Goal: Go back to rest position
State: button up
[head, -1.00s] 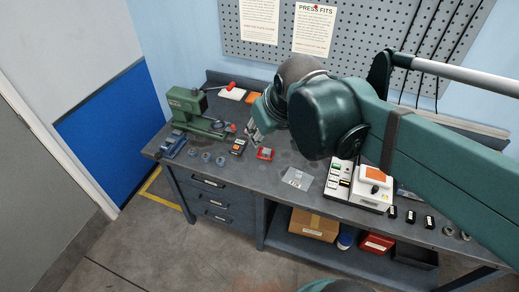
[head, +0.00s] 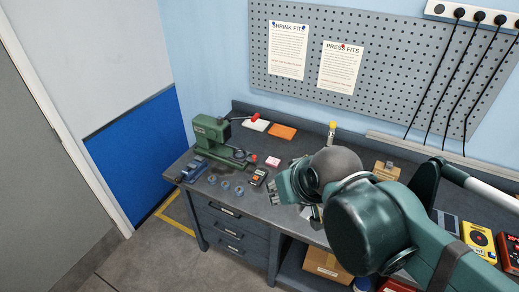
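My gripper (head: 276,198) is at the end of my green arm, above the middle of the bench, to the right of a small orange-and-black meter (head: 258,177). Its fingers are small and partly hidden by my wrist, so I cannot tell whether they are open or shut. I see nothing clearly held in it. My arm reaches in from the right and covers much of the bench's right half.
A green press (head: 212,135) stands at the bench's left end, with a blue vise (head: 192,169) and several small round parts (head: 225,186) before it. A pegboard (head: 385,65) hangs above.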

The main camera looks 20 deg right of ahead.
notch_tip(320, 180, down, 10)
jog(key=b, duration=1)
dwell(0.8)
